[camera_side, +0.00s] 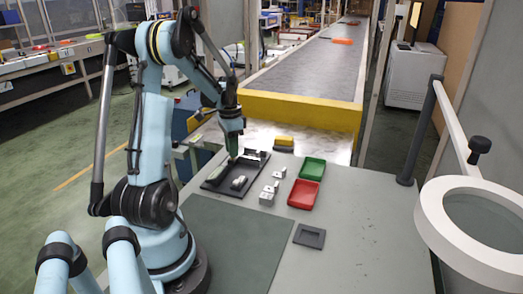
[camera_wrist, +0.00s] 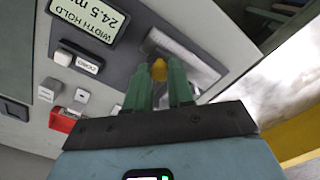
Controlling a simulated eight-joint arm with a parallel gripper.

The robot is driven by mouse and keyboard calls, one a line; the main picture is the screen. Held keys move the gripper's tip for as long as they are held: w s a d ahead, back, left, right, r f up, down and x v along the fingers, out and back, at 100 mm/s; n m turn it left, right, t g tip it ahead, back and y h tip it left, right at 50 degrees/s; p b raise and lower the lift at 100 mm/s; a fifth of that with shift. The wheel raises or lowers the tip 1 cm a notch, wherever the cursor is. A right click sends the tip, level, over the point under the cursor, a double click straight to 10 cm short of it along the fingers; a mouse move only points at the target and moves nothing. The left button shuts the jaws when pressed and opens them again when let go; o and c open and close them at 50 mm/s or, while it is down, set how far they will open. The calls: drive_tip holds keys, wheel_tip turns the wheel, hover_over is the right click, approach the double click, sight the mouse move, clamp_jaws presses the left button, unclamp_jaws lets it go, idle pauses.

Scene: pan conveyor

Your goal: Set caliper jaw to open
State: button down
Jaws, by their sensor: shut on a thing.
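My gripper (camera_wrist: 159,84) has two green fingers. They are shut on a small yellow-orange knob (camera_wrist: 159,70), which shows between the fingertips in the wrist view. The knob is at a silver bar-like part (camera_wrist: 197,68), apparently the caliper jaw; the fingers partly hide it. Beside it a display (camera_wrist: 90,14) reads "WIDTH HOLD 24.5 m", cut off at the edge, and a label reads "ZERO" (camera_wrist: 87,64). In the side view my gripper (camera_side: 232,160) reaches down to the dark fixture (camera_side: 213,184) on the table. The knob cannot be made out there, and how far the jaw is open cannot be told.
Several small light blocks (camera_side: 267,197) stand right of the fixture. Beyond them are a red tray (camera_side: 303,195) and a green tray (camera_side: 312,168). A yellow-topped block (camera_side: 284,141) is behind. A ring-shaped magnifier (camera_side: 437,225) overhangs the right.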

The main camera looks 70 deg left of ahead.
drive_tip(key=shift+s+d, duration=0.6)
drive_tip(key=shift+d, duration=0.05)
drive_tip(key=c, duration=1)
unclamp_jaws()
drive_tip(key=shift+a, duration=0.1)
wheel_tip(320, 180, up, 12)
drive_tip(key=shift+r, duration=0.1)
